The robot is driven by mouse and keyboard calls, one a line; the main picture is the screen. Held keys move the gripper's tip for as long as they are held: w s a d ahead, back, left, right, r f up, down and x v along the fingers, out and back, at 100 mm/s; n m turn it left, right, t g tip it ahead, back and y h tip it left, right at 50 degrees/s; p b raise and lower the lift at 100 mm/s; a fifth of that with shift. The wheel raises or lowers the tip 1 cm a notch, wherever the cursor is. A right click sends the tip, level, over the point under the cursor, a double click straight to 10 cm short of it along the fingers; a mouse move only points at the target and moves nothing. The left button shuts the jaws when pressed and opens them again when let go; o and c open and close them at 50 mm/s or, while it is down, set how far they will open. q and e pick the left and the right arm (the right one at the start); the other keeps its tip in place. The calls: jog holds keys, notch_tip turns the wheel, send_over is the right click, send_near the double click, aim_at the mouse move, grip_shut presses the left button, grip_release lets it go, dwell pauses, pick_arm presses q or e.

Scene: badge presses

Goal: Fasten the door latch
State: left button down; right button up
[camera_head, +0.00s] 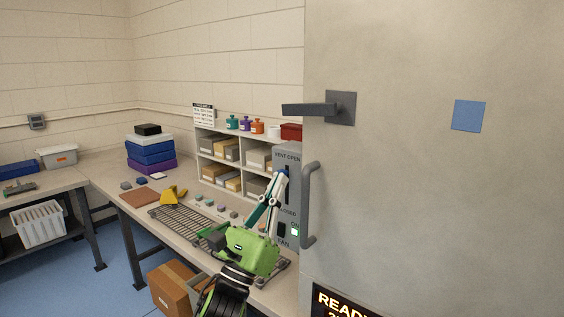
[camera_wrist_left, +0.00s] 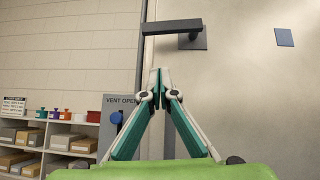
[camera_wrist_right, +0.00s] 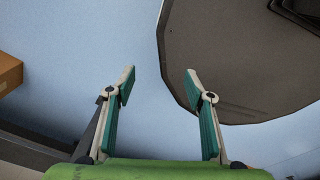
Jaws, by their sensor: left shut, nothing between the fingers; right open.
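The door latch (camera_head: 318,108) is a dark grey lever on a square plate, fixed to the large grey door (camera_head: 420,190). Its lever lies about level and points left past the door's edge. The latch also shows at the top of the left wrist view (camera_wrist_left: 178,29). My left gripper (camera_head: 283,173) is shut and empty, pointing up below and left of the latch, in front of the vent panel. In the left wrist view its closed fingertips (camera_wrist_left: 158,72) are below the lever and apart from it. My right gripper (camera_wrist_right: 160,75) is open and empty above the floor.
A grey vertical pull handle (camera_head: 308,205) stands out from the door just right of my left gripper. The vent panel (camera_head: 286,225) is behind it. A workbench (camera_head: 115,185) with shelves (camera_head: 235,160) is at left. A cardboard box (camera_head: 172,285) sits below.

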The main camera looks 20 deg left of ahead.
aim_at(312, 109)
pick_arm(q)
jog(key=s+a+r+p+x, duration=0.1)
jog(key=r+p+x, duration=0.1)
jog(key=p+x, duration=0.4)
jog(key=x, duration=0.5)
jog(key=shift+r, duration=0.2)
